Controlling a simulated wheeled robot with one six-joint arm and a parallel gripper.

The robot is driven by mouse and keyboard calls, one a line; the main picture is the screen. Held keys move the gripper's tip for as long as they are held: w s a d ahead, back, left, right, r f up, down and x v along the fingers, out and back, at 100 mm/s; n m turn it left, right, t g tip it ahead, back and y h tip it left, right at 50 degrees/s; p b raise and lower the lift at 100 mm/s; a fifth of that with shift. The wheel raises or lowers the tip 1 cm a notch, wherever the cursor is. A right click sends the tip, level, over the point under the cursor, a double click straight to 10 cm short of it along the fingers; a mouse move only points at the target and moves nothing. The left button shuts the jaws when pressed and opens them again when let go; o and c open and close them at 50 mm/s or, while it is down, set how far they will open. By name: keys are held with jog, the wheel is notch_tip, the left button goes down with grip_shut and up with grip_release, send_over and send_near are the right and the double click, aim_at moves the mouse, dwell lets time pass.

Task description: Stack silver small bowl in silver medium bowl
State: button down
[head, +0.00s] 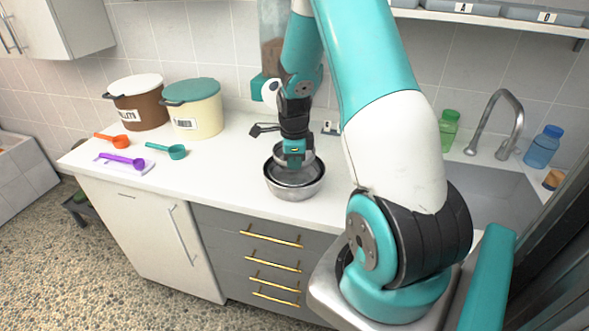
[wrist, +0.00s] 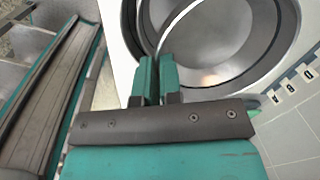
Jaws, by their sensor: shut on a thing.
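The silver medium bowl (head: 296,189) stands upright on the white counter in the head view. The silver small bowl (head: 309,154) is over its opening, and its lower part is hidden. My gripper (head: 293,160) points down and is shut on the small bowl's rim. In the wrist view my gripper (wrist: 159,82) has its two fingers close together at the near rim of the small bowl (wrist: 215,42). I cannot tell whether the small bowl touches the medium bowl's inside.
A brown bin (head: 139,105) and a cream bin (head: 196,114) stand at the back left. Orange (head: 113,141), purple (head: 122,160) and teal (head: 166,150) scoops lie before them. A sink (head: 487,185), green bottle (head: 449,129) and blue bottle (head: 542,147) are at right.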

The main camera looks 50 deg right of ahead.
notch_tip(320, 180, down, 3)
jog(key=shift+f+p, duration=0.2)
jog(key=shift+p, duration=0.1)
jog(key=shift+f, duration=0.1)
jog(key=shift+f, duration=0.1)
jog(key=shift+f+b, duration=0.55)
jog(key=c, duration=1.3)
grip_release()
jog(key=shift+r, duration=0.1)
